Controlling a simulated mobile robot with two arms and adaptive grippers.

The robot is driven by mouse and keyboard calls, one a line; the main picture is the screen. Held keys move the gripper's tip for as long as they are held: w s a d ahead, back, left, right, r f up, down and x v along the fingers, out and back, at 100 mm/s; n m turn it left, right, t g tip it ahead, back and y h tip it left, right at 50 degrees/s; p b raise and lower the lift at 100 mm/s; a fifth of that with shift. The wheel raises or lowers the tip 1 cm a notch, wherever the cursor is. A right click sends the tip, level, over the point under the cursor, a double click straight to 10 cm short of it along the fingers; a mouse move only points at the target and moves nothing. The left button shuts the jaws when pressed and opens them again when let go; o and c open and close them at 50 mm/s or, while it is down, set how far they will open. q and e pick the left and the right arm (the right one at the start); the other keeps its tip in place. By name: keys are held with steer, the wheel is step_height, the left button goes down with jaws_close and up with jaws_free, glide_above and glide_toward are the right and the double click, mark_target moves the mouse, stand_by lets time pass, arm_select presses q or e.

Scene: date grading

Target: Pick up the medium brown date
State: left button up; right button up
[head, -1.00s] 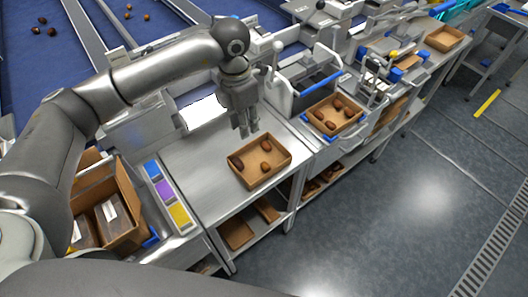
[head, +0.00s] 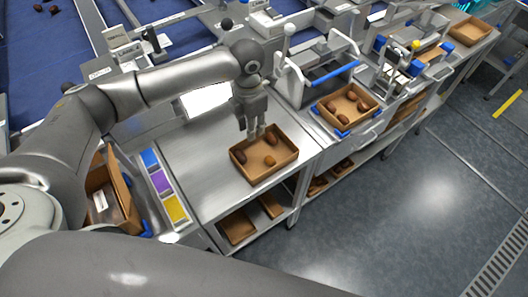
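A shallow cardboard tray (head: 276,177) on the steel bench holds three dates. A dark date (head: 239,156) lies at its left, a medium brown date (head: 271,139) near its back right, and a lighter orange-brown date (head: 269,160) towards its front. My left gripper (head: 256,135) points down over the back part of the tray, just left of the medium brown date. Its two fingers look parted with nothing between them. Its height above the tray is hard to tell. My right gripper is not in view.
A second tray (head: 341,119) with several dates stands to the right by a blue-handled device (head: 335,73). Blue, purple and yellow colour patches (head: 161,183) and an open box (head: 113,203) are at the left. The bench top left of the tray is clear.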

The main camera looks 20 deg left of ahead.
mark_target(264, 153)
arm_select(q)
step_height(264, 153, down, 4)
steer(key=shift+s+r+p, duration=0.15)
steer(key=shift+r+p, duration=0.05)
steer(key=shift+p, duration=0.65)
steer(key=shift+f, duration=0.5)
jaws_close()
